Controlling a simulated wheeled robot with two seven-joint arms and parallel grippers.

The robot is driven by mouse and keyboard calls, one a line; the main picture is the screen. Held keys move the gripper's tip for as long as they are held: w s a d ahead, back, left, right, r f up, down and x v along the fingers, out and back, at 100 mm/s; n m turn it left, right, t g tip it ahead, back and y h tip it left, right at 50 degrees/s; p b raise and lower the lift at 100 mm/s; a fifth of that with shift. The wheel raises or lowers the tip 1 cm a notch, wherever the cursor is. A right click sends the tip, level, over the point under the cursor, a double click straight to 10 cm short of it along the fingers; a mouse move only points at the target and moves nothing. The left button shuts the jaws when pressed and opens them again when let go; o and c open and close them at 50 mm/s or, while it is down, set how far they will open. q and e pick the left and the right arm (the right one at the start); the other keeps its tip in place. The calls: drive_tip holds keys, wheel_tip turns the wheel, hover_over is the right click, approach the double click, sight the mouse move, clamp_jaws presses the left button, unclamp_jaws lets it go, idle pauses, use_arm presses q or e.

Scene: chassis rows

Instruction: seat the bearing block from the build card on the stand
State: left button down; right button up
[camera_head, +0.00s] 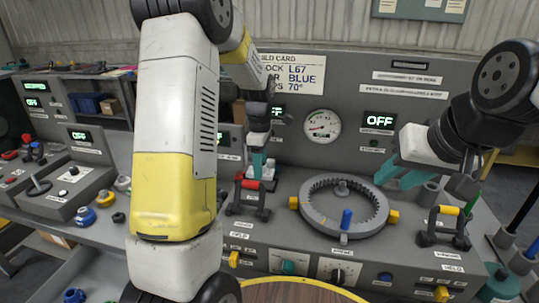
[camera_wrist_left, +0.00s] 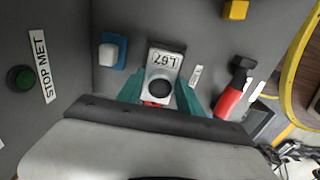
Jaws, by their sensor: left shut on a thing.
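My left gripper (camera_head: 257,165) reaches down toward the back of the bench, left of the toothed ring. Its teal fingers are shut on a light bearing block (camera_wrist_left: 165,58) marked L67, with a dark round bore, seen in the left wrist view. I cannot tell whether the block rests on something or hangs clear. The build card (camera_head: 297,75) on the back panel reads L67, BLUE and 70°, its left part hidden by my left arm. My right gripper (camera_head: 400,175) is open and empty above the right of the ring. I cannot pick out the stand for certain.
A grey toothed ring (camera_head: 316,223) with yellow clamps and a blue peg (camera_head: 346,219) fills the bench centre. A red-handled bracket (camera_head: 247,197) stands close to my left gripper, a yellow-handled one (camera_head: 444,228) at right. A gauge (camera_head: 322,127) is on the panel.

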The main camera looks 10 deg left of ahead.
use_arm(q)
drive_tip(key=shift+f, duration=0.45)
drive_tip(key=shift+f, duration=1.25)
idle(0.7)
drive_tip(key=c, duration=0.7)
unclamp_jaws()
drive_tip(key=shift+s, duration=0.1)
wheel_tip(320, 180, up, 8)
drive_tip(key=shift+f, duration=0.1)
